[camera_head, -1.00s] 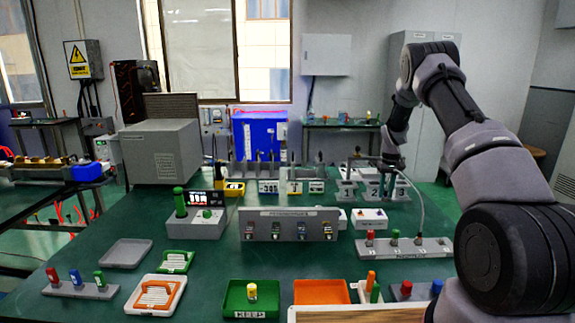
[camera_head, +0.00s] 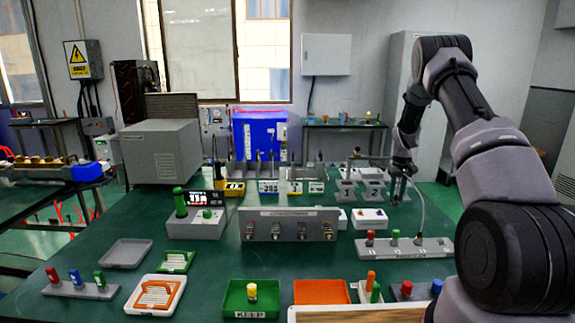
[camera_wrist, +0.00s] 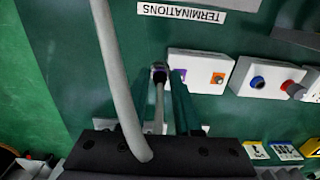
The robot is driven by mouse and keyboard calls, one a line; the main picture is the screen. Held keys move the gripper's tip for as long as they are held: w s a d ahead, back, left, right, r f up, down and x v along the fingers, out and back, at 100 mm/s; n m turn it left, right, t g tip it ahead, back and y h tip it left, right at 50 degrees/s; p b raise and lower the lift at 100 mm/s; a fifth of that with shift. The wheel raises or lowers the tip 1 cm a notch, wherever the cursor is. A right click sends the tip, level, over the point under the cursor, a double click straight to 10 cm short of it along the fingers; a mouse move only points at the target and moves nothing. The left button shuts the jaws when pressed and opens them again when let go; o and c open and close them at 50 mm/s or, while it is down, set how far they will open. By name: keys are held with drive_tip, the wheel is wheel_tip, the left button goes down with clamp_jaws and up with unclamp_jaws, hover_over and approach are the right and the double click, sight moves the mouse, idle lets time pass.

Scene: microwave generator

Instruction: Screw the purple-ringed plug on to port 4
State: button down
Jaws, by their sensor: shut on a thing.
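My gripper (camera_wrist: 162,88) is shut on the purple-ringed plug (camera_wrist: 159,72) in the wrist view. The plug lies between my two dark green fingers, with its purple end at the fingertips. A grey cable (camera_head: 420,208) runs down from my gripper to a grey strip (camera_head: 433,247). Port 4 cannot be made out. A white box (camera_wrist: 199,58) with purple and orange squares is just beyond the plug.
A second white box (camera_wrist: 262,65) with blue and red round parts is beside the first. A grey panel (camera_head: 290,212) with several connectors stands mid-table. A thick cable (camera_wrist: 119,75) crosses the wrist view. Green table around my gripper is partly clear.

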drive_tip(key=shift+s+d+f, duration=0.2)
drive_tip(key=shift+s+d, duration=1.3)
drive_tip(key=shift+d, duration=0.2)
drive_tip(key=shift+s+d+f, duration=0.2)
drive_tip(key=shift+s+d, duration=1.4)
drive_tip(key=shift+d, duration=0.25)
drive_tip(key=shift+d, duration=0.1)
drive_tip(key=shift+s+d+f, duration=0.2)
drive_tip(key=shift+s+d, duration=1.45)
drive_tip(key=shift+d, duration=0.15)
drive_tip(key=shift+s+d, duration=0.1)
drive_tip(key=s+d, duration=0.2)
drive_tip(key=d, duration=0.1)
drive_tip(key=shift+s+d+f, duration=0.1)
drive_tip(key=shift+s+f, duration=0.1)
drive_tip(key=shift+s, duration=0.2)
drive_tip(key=shift+f, duration=0.1)
